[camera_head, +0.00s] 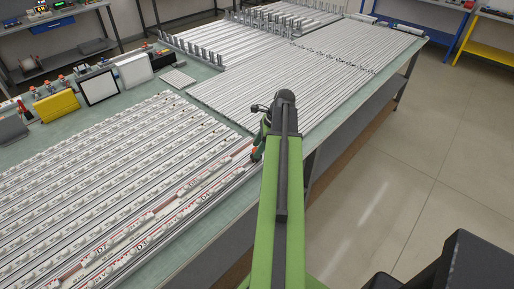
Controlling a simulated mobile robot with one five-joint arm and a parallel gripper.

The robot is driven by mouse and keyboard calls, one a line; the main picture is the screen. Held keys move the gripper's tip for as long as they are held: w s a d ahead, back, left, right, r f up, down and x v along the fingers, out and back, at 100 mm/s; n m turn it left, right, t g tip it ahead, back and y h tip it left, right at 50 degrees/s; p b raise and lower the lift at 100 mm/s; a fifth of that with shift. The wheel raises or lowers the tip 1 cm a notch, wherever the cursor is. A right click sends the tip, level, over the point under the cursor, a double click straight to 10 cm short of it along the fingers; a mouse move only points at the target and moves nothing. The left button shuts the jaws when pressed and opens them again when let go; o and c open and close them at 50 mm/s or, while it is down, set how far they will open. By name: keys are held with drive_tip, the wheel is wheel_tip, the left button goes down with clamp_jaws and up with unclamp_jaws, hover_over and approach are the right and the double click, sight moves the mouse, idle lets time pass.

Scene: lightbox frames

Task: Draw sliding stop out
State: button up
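My green arm reaches forward over the table's right edge. My gripper (258,148) is at its far end, pointing down beside the rails, mostly hidden behind the arm. Its fingers are too small and covered to tell open from shut. A small orange-red piece (254,154) shows at the gripper's lower end, next to the end of the nearest rails. I cannot tell whether it is the sliding stop or whether it is held. Pale rails with red-marked strips (185,205) run from the lower left toward the gripper.
The green table (235,207) carries more bare rails (290,90) farther back, with upright posts (195,50) behind. A white panel (98,87) and a yellow block (56,106) stand at the left. The floor (420,150) at the right is clear.

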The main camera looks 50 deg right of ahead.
drive_tip(key=p+v, duration=1.6)
drive_tip(key=v, duration=0.1)
drive_tip(key=shift+d+r, duration=0.15)
